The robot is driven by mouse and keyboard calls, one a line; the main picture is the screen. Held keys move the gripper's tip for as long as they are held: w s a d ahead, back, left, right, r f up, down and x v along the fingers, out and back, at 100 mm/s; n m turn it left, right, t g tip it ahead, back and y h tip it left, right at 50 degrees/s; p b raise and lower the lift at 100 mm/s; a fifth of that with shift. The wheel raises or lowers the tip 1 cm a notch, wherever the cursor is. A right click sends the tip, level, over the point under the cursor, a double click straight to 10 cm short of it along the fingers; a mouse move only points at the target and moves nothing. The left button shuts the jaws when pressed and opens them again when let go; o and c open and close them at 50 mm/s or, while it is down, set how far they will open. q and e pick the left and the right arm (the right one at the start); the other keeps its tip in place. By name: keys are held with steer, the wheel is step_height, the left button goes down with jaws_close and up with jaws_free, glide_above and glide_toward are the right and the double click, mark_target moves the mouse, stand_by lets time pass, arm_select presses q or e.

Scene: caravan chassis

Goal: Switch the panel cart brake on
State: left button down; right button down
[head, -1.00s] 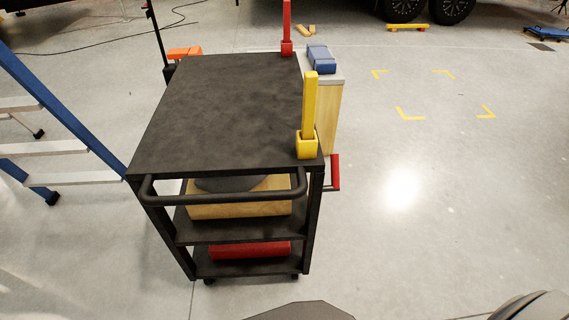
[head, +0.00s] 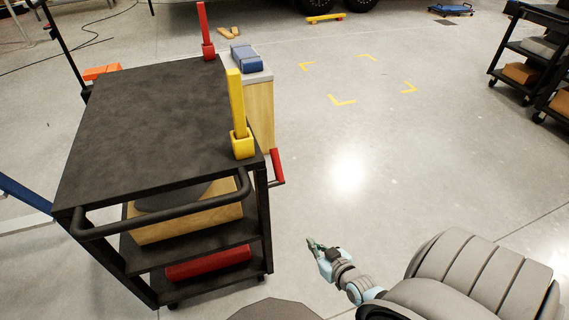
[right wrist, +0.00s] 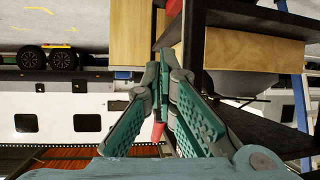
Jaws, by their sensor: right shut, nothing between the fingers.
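The black panel cart (head: 150,110) stands at the left in the head view, its push handle towards me. A red lever (head: 277,166) sticks out low on its right side, beside the near right post. A yellow upright (head: 236,105) and a red upright (head: 205,32) stand along its right top edge. My right gripper (head: 312,243) is shut and empty, below and right of the red lever, apart from the cart. In the right wrist view its closed fingertips (right wrist: 163,72) appear in front of a cart post (right wrist: 193,45), with a bit of red (right wrist: 158,131) behind them. My left gripper is out of view.
A blue object (head: 246,57) lies on a wooden-sided cabinet (head: 260,110) beyond the cart. A blue ladder (head: 22,195) stands at the left edge. Dark shelf carts (head: 530,50) stand at the far right. The floor between is clear, with yellow corner marks (head: 342,101).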

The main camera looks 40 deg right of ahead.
steer(key=w+d+r+m+t, duration=0.1)
steer(key=w+r+t, duration=0.2)
steer(key=r, duration=0.7)
steer(key=w+d+r+m+t+h, duration=0.1)
steer(key=w+r+t, duration=0.2)
steer(key=r, duration=0.6)
steer(key=shift+w+d+r+b, duration=0.15)
steer(key=shift+w+r+b, duration=0.2)
steer(key=shift+w, duration=0.2)
steer(key=b, duration=0.3)
glide_toward(276, 149)
step_height(276, 149, up, 2)
steer(key=w+b, duration=0.1)
steer(key=w+f+b, duration=0.1)
steer(key=w, duration=0.1)
steer(key=w+d+f+b, duration=0.1)
steer(key=shift+w+b, duration=0.2)
steer(key=shift+b, duration=0.2)
steer(key=shift+a+r, duration=0.1)
